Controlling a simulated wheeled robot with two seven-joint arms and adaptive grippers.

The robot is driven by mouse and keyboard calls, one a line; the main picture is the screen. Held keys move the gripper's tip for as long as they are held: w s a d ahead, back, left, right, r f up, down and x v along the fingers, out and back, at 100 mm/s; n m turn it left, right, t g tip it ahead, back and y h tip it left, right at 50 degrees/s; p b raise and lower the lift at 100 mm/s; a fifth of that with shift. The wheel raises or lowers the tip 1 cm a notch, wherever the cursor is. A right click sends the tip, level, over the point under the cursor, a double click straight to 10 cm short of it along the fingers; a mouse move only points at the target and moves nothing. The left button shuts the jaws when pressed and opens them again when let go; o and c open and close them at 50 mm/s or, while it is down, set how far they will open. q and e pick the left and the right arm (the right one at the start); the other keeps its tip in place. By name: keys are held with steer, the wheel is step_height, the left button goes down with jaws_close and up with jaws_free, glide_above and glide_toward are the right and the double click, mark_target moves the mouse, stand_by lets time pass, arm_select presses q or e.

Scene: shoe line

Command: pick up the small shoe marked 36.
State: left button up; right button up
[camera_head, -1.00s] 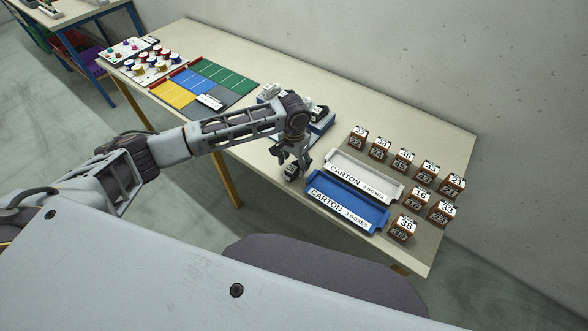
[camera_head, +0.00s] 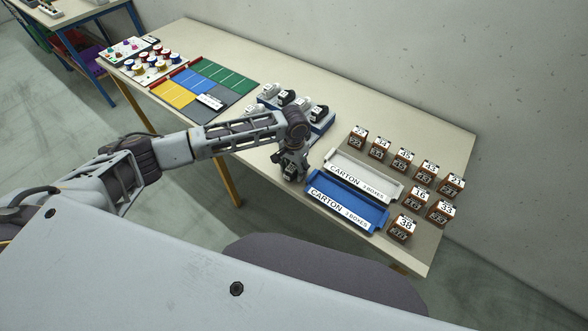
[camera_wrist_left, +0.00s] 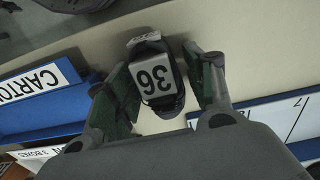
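The small shoe marked 36 (camera_wrist_left: 155,75) is dark with a white label and stands on the table between the fingers of my left gripper (camera_wrist_left: 165,78) in the left wrist view. The fingers are apart, one on each side of the shoe, with a narrow gap showing on the right side; contact on the left side is hard to tell. In the head view my left gripper (camera_head: 292,172) is low at the table's front edge, left of the blue carton tray, and mostly covers the shoe. My right gripper is not in view.
A blue carton tray (camera_head: 345,213) and a white carton tray (camera_head: 368,175) lie right of the gripper. Several numbered brown boxes (camera_head: 402,228) stand further right. A blue rack (camera_head: 321,128) with other shoes is behind the wrist. Coloured mats (camera_head: 222,77) lie to the left.

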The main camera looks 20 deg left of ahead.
mark_target(294, 164)
arm_select(q)
steer(key=c, duration=0.7)
steer(key=shift+r, duration=0.15)
steer(key=shift+r, duration=4.9)
